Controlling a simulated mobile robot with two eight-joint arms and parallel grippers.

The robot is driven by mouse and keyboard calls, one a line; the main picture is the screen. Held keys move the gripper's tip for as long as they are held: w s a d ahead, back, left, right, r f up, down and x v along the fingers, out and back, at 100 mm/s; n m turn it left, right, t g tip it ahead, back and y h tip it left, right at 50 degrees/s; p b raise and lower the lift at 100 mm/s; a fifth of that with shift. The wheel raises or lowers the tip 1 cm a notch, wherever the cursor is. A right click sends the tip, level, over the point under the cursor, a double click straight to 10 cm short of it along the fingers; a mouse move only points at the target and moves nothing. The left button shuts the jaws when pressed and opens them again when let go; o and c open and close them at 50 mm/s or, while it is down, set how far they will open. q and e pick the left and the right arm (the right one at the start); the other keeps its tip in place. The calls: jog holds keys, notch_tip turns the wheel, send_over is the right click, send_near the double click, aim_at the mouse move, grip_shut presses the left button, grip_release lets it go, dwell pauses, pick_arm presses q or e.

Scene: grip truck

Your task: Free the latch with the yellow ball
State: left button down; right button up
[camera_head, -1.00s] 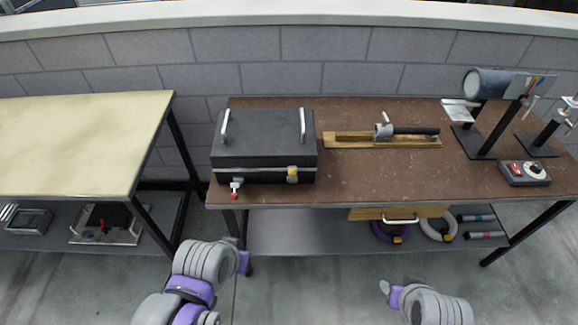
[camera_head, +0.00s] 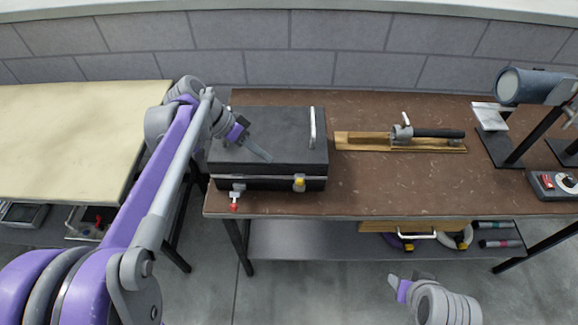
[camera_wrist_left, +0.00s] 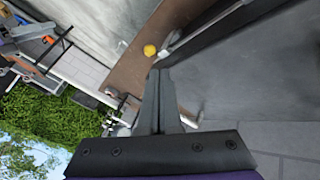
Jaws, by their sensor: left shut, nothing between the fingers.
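The black case (camera_head: 265,135) stands closed at the left end of the brown table. On its front, the latch with the yellow ball (camera_head: 299,181) is at the right and the latch with the red ball (camera_head: 234,206) is at the left. My left gripper (camera_head: 267,158) is shut and empty over the left part of the lid, up and left of the yellow ball. The left wrist view shows the yellow ball (camera_wrist_left: 149,50) just beyond the closed fingertips (camera_wrist_left: 160,73), apart from them. My right gripper (camera_head: 391,279) is low, in front of the table; its fingers are too small to judge.
The lid has an upright handle (camera_head: 312,128) on the right; my left gripper partly hides the other. A wooden board with a clamped dark rod (camera_head: 430,133) lies right of the case. Further right are a cylinder on a stand (camera_head: 525,86) and a control box (camera_head: 553,184).

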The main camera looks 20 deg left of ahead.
pick_arm(q)
jog(key=shift+s+r, duration=0.1)
jog(key=shift+s, duration=0.05)
jog(key=x, duration=1)
jog(key=shift+s+d, duration=0.1)
dwell(0.4)
